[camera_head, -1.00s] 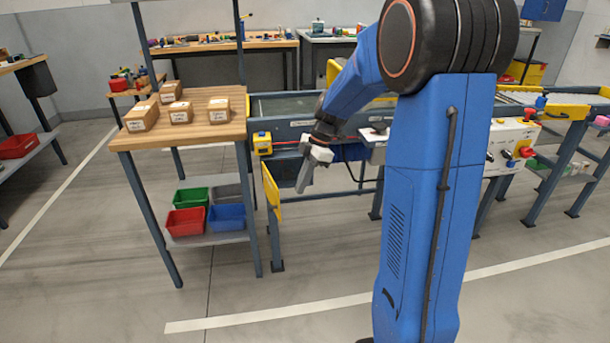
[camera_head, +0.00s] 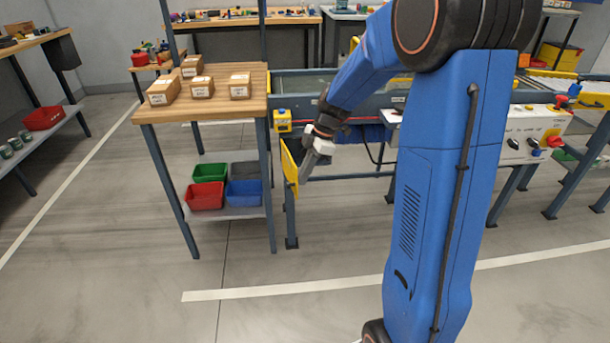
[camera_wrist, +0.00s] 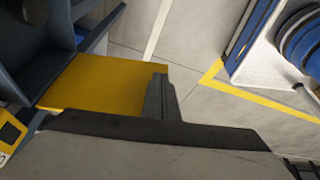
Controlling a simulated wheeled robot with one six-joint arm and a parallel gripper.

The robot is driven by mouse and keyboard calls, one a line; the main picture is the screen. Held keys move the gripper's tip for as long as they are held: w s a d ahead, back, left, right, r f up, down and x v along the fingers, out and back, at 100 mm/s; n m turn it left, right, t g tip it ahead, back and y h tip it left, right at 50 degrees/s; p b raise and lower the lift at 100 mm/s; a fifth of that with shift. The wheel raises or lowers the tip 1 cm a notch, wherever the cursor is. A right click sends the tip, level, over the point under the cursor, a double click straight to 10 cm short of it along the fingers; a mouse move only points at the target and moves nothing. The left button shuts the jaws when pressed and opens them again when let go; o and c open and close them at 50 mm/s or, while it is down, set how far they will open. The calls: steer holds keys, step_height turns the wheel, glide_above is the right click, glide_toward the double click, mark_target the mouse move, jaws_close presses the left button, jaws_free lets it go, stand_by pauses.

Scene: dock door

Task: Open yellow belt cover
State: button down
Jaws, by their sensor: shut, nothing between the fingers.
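The yellow belt cover (camera_head: 290,166) is a flat panel at the near left end of the conveyor, standing out from the frame, seen nearly edge-on in the head view. In the wrist view the cover (camera_wrist: 105,85) is a wide yellow plate left of my fingers. My gripper (camera_head: 305,187) is shut and empty, its fingertips pointing down close to the right side of the cover. In the wrist view the shut fingers (camera_wrist: 160,95) overlap the plate's right edge; I cannot tell whether they touch it.
A wooden table (camera_head: 215,108) with several cardboard boxes stands left of the cover, with coloured bins on its lower shelf. The conveyor frame (camera_head: 345,104) runs behind my arm. A white control box (camera_head: 535,135) with buttons is at right. The floor in front is clear.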

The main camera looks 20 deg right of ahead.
steer(key=a+m+t, duration=0.1)
steer(key=a+m, duration=0.2)
steer(key=a, duration=0.4)
steer(key=shift+w, duration=0.35)
steer(key=shift+d, duration=0.15)
